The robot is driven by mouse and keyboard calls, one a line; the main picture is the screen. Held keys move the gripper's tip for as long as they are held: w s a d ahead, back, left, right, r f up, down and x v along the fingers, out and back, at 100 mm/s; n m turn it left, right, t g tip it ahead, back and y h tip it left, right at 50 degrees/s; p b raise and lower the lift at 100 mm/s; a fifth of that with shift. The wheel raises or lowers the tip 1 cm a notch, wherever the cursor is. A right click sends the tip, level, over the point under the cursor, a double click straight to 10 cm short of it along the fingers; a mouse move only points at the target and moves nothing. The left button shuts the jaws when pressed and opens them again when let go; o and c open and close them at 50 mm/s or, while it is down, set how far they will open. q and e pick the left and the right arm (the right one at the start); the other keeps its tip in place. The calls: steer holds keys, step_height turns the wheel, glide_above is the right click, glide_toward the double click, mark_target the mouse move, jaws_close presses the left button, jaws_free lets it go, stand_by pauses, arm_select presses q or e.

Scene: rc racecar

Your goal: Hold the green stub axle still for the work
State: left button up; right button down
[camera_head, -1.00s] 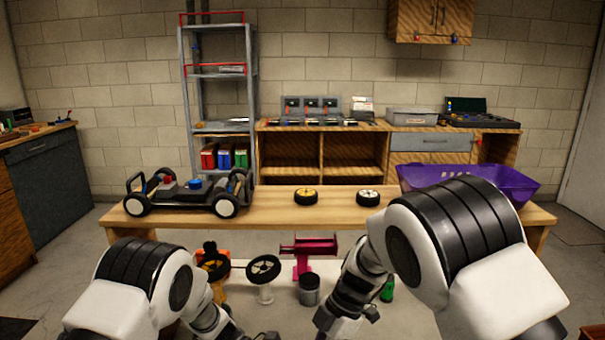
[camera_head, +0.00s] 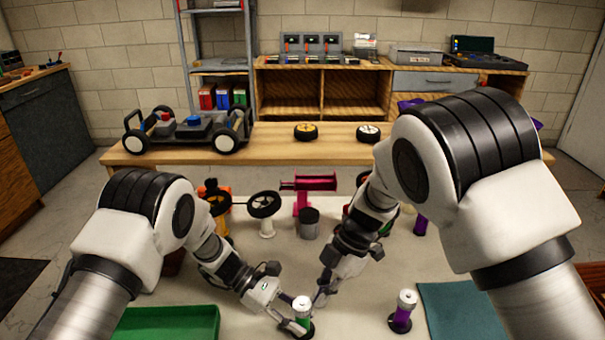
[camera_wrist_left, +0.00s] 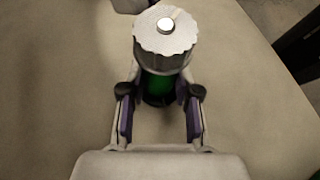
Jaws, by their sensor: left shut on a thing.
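The green stub axle (camera_head: 302,304) stands upright on the near table, with a silver knurled top and a green lower part. In the left wrist view its round top (camera_wrist_left: 165,38) faces the camera, and the green body shows below it. My left gripper (camera_head: 296,326) is shut on the axle low on its body, one finger on each side; the fingers (camera_wrist_left: 158,112) also show in the left wrist view.
A purple stub axle (camera_head: 402,312) stands to the right, beside a teal mat (camera_head: 462,312). A green tray (camera_head: 165,324) lies at front left. A magenta stand (camera_head: 306,190), a grey cup (camera_head: 309,224) and a white post with a wheel (camera_head: 265,212) stand behind my arms.

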steer(key=shift+s, duration=0.1)
stand_by(0.4)
steer(key=shift+w+r, duration=1.15)
steer(key=shift+r, duration=2.3)
step_height(320, 180, down, 7)
steer(key=a, duration=0.1)
steer(key=shift+w, duration=0.15)
steer(key=shift+s+a, duration=0.15)
steer(key=shift+s, duration=0.05)
